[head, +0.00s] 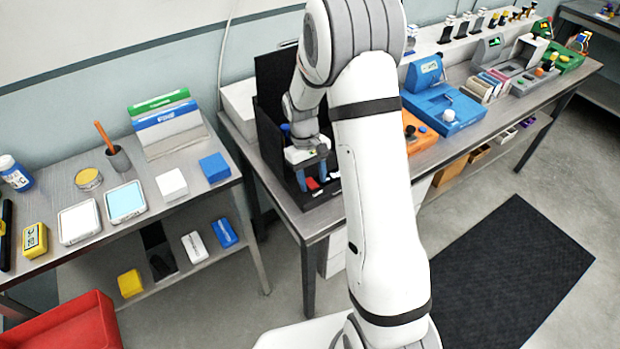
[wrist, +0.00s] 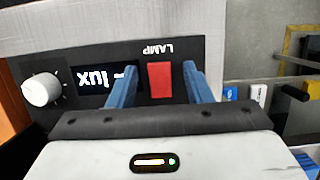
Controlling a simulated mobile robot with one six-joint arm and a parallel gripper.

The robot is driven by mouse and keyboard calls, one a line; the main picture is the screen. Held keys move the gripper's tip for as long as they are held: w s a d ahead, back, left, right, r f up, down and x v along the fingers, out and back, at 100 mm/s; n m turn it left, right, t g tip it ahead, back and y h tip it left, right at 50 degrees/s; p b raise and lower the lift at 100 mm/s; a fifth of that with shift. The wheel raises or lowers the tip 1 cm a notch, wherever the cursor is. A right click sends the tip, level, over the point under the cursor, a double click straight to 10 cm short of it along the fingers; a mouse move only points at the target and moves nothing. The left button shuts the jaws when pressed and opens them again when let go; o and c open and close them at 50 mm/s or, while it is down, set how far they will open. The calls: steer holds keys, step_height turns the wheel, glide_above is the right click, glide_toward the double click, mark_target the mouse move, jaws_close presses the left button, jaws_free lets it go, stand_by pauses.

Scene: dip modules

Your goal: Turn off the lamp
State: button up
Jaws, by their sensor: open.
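In the wrist view a dark panel (wrist: 50,68) carries a red rocker switch (wrist: 160,80) beside the upside-down word LAMP. The panel also has a white knob (wrist: 42,90) and a display (wrist: 100,76) showing "lux" upside down with a dash. My gripper (wrist: 159,68) is open and empty, its blue fingers on either side of the red switch in the picture. Contact with the switch cannot be told. In the head view my gripper (head: 312,170) reaches down into the black open-fronted booth (head: 272,125), near a small red part (head: 312,184). The lamp itself is not clearly visible.
A bench at left holds boxes, a pencil cup (head: 118,158) and a bottle (head: 14,172). Blue (head: 442,108) and orange (head: 418,130) devices stand right of the booth. A red bin (head: 70,325) is at lower left. A dark mat (head: 510,270) lies on open floor.

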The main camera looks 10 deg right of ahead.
mark_target(312, 184)
step_height(312, 184, up, 10)
steer(key=b, duration=0.1)
steer(key=shift+b, duration=0.4)
steer(key=shift+f, duration=0.1)
steer(key=s+r+m+t, duration=0.1)
steer(key=s+r+t, duration=0.2)
steer(key=s, duration=0.7)
steer(key=s+r+m+t+y, duration=0.1)
steer(key=s+r+m+t, duration=0.1)
steer(key=s+r, duration=0.4)
steer(key=s+t, duration=0.1)
steer(key=s, duration=0.4)
steer(key=shift+s+a+r+m, duration=0.25)
steer(key=shift+a+r+m, duration=0.05)
steer(key=shift+a+r, duration=0.1)
